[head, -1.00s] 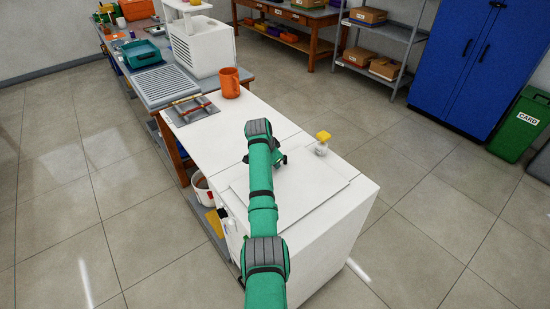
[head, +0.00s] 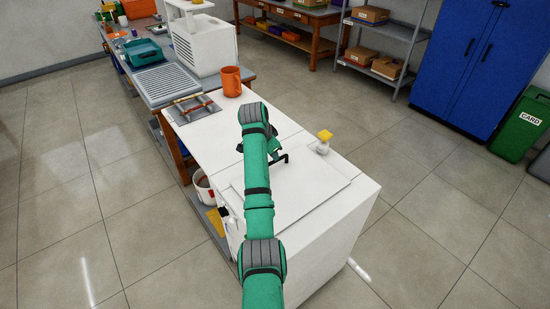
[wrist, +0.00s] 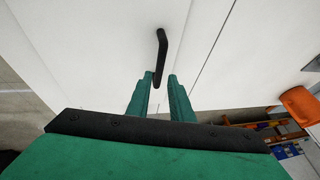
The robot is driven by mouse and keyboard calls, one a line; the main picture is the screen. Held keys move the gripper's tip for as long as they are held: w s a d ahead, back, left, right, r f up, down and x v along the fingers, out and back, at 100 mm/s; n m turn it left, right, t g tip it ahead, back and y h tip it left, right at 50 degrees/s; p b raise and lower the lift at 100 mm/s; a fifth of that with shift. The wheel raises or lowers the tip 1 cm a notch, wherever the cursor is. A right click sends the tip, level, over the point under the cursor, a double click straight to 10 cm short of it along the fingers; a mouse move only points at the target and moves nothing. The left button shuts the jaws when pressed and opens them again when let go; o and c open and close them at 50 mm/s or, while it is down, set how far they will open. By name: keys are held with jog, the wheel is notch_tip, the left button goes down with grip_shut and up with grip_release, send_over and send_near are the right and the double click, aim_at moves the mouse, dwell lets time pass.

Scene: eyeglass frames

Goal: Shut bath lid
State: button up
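The bath lid (head: 315,195) looks like a flat white panel lying on top of the white cabinet; how far it is shut I cannot tell. A black bent handle (wrist: 161,52) stands out from a white surface in the wrist view, and a dark bar, probably the same handle, shows beside my wrist in the head view (head: 283,158). My gripper (wrist: 160,76) is open, its two green fingers apart. The handle's lower end shows between the fingertips; whether it touches them I cannot tell. My arm hides part of the lid and the gripper in the head view.
An orange mug (head: 231,81) and a grey tray with tools (head: 192,108) stand toward the far end. A white bucket (head: 203,190) is below at the left.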

jog(key=v, duration=0.3)
jog(key=shift+a+r, duration=0.1)
dwell(0.3)
